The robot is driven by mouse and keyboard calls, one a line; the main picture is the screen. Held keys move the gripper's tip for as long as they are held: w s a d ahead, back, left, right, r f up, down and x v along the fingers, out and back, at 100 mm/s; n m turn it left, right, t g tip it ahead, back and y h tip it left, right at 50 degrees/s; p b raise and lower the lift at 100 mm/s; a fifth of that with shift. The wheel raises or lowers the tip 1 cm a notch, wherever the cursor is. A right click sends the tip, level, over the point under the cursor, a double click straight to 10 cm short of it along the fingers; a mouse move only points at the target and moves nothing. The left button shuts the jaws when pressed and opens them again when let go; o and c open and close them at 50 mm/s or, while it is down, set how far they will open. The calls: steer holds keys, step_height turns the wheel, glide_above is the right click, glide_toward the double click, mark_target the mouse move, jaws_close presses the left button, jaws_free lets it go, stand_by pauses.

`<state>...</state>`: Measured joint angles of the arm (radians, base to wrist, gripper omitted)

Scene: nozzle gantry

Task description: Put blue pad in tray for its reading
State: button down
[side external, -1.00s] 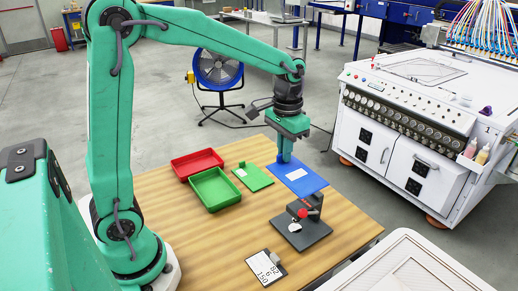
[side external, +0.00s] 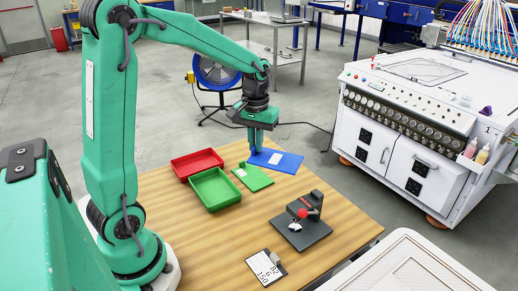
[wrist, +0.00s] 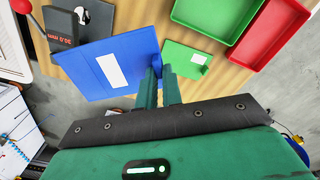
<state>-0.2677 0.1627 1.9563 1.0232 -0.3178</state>
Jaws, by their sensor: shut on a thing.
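The blue pad (side external: 284,163), a flat sheet with a white label, is held at one edge by my gripper (side external: 254,150). It is at the far side of the table, just behind the green pad; I cannot tell how far it is above the wood. In the wrist view the blue pad (wrist: 92,86) spreads left from my shut fingertips (wrist: 159,72). A green tray (side external: 220,187) and a red tray (side external: 193,165) stand side by side, left of my gripper, and look empty.
A green pad (side external: 256,180) with a white label lies right of the green tray. A dark stand with a red knob (side external: 303,212) stands nearer the table's right edge. A numbered card (side external: 262,266) lies at the front. The table's middle is clear.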

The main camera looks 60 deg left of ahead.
steer(key=s+a+f+n, duration=0.4)
steer(key=s+a+n, duration=0.65)
steer(key=a, duration=0.25)
glide_above(180, 172)
steer(key=shift+n, duration=0.35)
step_height(180, 172, down, 7)
steer(key=shift+a+f, duration=0.1)
steer(key=shift+a, duration=0.05)
steer(key=shift+f, duration=0.1)
steer(key=shift+f, duration=1.9)
steer(key=shift+f, duration=0.1)
steer(key=c, duration=1.6)
jaws_free()
steer(key=shift+o, duration=0.2)
